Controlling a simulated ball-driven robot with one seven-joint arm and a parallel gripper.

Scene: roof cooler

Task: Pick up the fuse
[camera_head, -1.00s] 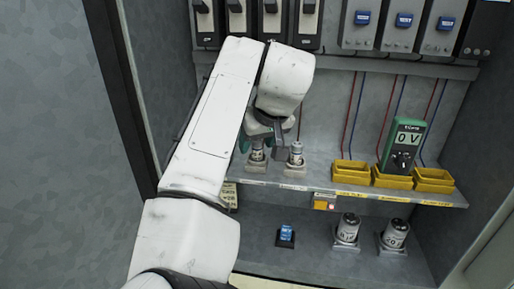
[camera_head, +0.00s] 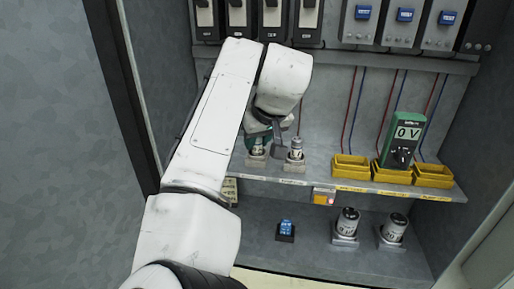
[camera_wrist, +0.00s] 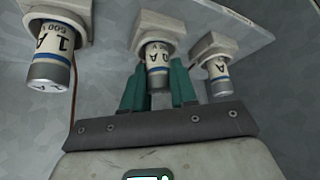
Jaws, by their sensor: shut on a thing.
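Three fuses with white labels, a blue band and silver ends show in the wrist view, each in a pale square holder. My gripper (camera_wrist: 158,92) has its two teal fingers on either side of the middle fuse (camera_wrist: 158,62) and is shut on it. This fuse is still in its holder (camera_wrist: 158,28). The left fuse, marked 1 A (camera_wrist: 52,55), and the right fuse (camera_wrist: 217,76) stand free of the fingers. In the head view my gripper (camera_head: 260,141) is over a fuse (camera_head: 257,151) on the upper shelf; another fuse (camera_head: 296,149) stands right of it. The third is hidden there.
The upper shelf (camera_head: 320,183) holds yellow bins (camera_head: 351,168) and a green meter (camera_head: 403,140) reading 0 V. Two larger cylinders (camera_head: 347,222) (camera_head: 395,229) and a small blue item (camera_head: 286,228) stand below. Breakers (camera_head: 271,22) line the back wall above.

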